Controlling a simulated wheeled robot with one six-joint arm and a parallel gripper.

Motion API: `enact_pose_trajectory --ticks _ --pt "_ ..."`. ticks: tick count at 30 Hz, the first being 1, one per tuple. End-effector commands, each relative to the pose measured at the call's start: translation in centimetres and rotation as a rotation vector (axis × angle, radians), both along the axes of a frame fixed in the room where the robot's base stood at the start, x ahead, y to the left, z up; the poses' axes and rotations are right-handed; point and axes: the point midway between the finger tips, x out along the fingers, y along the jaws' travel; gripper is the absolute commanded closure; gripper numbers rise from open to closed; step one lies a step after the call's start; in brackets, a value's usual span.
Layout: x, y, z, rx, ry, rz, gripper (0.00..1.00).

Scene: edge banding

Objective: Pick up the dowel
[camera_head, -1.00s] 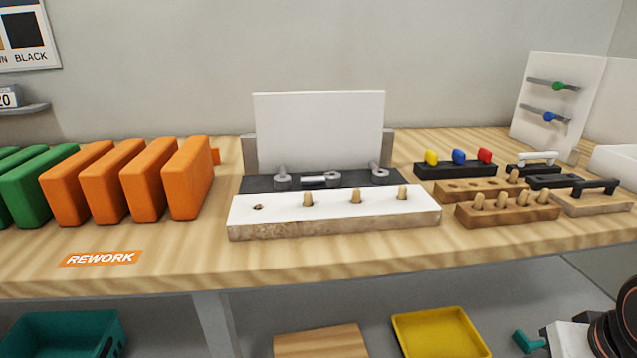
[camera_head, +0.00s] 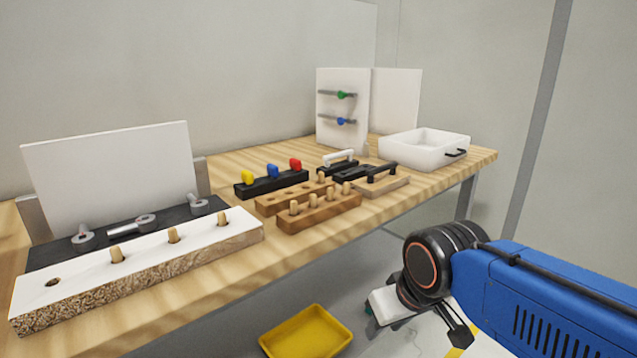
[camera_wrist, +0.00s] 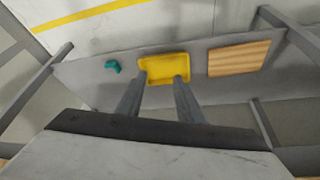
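Several light wooden dowels (camera_head: 294,208) stand upright in a brown wooden block (camera_head: 320,214) on the bench. Another dowel (camera_head: 320,177) stands in the block behind it, which has several empty holes. The white-topped board (camera_head: 82,281) at left holds three short dowels (camera_head: 173,235) and has one empty hole (camera_head: 53,282). My gripper (camera_wrist: 160,78) is open and empty in the wrist view, its two fingers apart. It is away from the dowels, pointing at the area below the bench. My blue arm is at lower right in the head view.
A yellow tray (camera_head: 306,332) lies low beneath the bench. A black holder (camera_head: 271,184) with yellow, blue and red knobs, black and white handles (camera_head: 382,171), and a white bin (camera_head: 425,149) crowd the bench. A white panel (camera_head: 110,175) stands behind the left board.

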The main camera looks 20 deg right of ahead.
Motion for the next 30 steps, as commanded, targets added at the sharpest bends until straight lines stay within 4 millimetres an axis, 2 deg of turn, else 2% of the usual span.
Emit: enact_pose_trajectory --ticks 13,17,20,30 --pt "0.0 0.0 0.1 0.000 0.000 0.001 0.66" --pt "0.9 0.0 1.5 -0.014 0.010 0.033 0.66" --pt "2.6 0.0 4.2 -0.042 0.028 0.101 0.66" --pt "10.6 0.2 16.1 -0.163 0.121 0.450 0.66"
